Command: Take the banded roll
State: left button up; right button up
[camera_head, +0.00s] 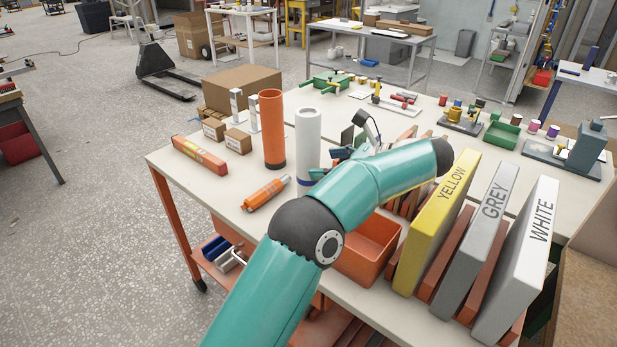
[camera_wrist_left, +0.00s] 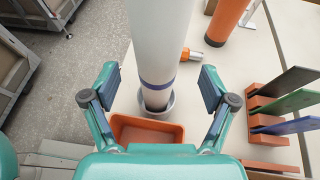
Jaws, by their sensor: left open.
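The banded roll (camera_head: 308,135) is a tall white tube with a dark blue band low down, upright on the table. In the left wrist view the roll (camera_wrist_left: 168,45) runs down the middle, its foot in a grey round holder (camera_wrist_left: 156,108). My left gripper (camera_head: 333,163) is at the roll's lower part, partly hidden by my own arm in the head view. In the left wrist view the gripper (camera_wrist_left: 160,82) is open, one finger on each side of the roll near the band. Gaps show on both sides; I see no contact. My right gripper is not in view.
An orange tube (camera_head: 272,128) stands close left of the roll. An orange-grey cylinder (camera_head: 266,193) lies before it. An orange bin (camera_head: 369,248) and yellow, grey and white labelled panels (camera_head: 440,220) stand right. The table's left front is mostly clear.

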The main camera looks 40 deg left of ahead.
aim_at(308, 176)
pick_arm(q)
jog(key=x, duration=0.5)
jog(key=shift+s+f, duration=0.1)
jog(key=shift+f, duration=0.1)
jog(key=c, duration=1.4)
jog(key=shift+r, duration=0.1)
